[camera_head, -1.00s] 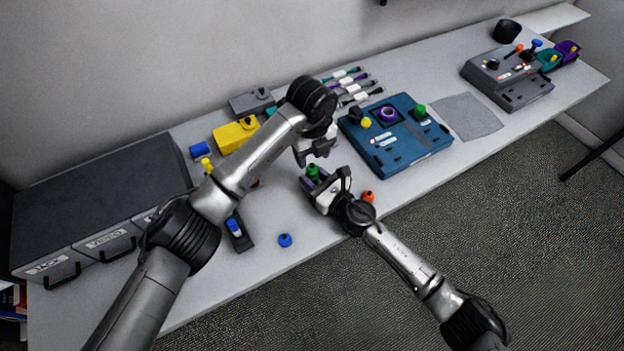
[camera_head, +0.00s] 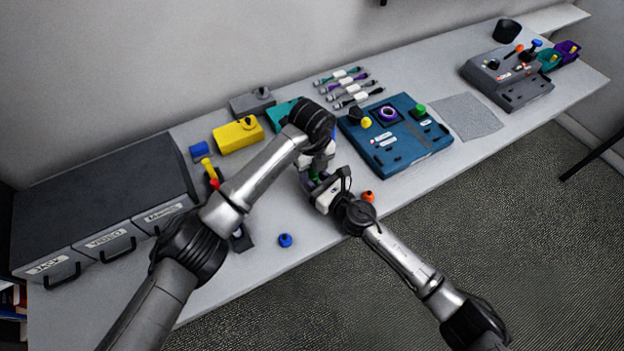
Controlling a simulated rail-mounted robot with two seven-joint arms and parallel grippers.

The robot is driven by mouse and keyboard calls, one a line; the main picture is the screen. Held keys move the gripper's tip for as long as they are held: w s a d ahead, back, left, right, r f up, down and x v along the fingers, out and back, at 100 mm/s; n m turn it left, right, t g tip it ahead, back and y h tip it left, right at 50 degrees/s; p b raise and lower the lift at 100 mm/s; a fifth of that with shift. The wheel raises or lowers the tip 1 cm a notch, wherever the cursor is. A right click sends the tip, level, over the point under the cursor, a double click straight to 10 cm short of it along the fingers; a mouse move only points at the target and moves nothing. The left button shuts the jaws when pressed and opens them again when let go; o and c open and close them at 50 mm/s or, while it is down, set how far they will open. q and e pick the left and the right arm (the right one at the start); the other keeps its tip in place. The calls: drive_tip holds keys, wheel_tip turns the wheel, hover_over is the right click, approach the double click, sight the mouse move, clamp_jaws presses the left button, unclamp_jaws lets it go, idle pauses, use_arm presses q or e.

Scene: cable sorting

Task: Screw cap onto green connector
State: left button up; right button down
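The green connector (camera_head: 315,177) shows only as small green patches between my two grippers, in the middle of the table. My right gripper (camera_head: 317,184) is around it and appears shut on it. My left gripper (camera_head: 314,165) is right above the connector, close against the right gripper. Its fingers are largely hidden by its own wrist, so I cannot tell whether they are open or shut, or whether they hold a cap.
An orange cap (camera_head: 368,197) and a blue cap (camera_head: 285,240) lie near the front edge. A blue device (camera_head: 410,160) stands right of the grippers. The yellow box (camera_head: 238,137) and dark drawer unit (camera_head: 100,198) are left. Several cables (camera_head: 346,86) lie behind.

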use_arm(q)
drive_tip(key=c, duration=0.6)
drive_tip(key=o, duration=0.9)
drive_tip(key=shift+r, duration=2.25)
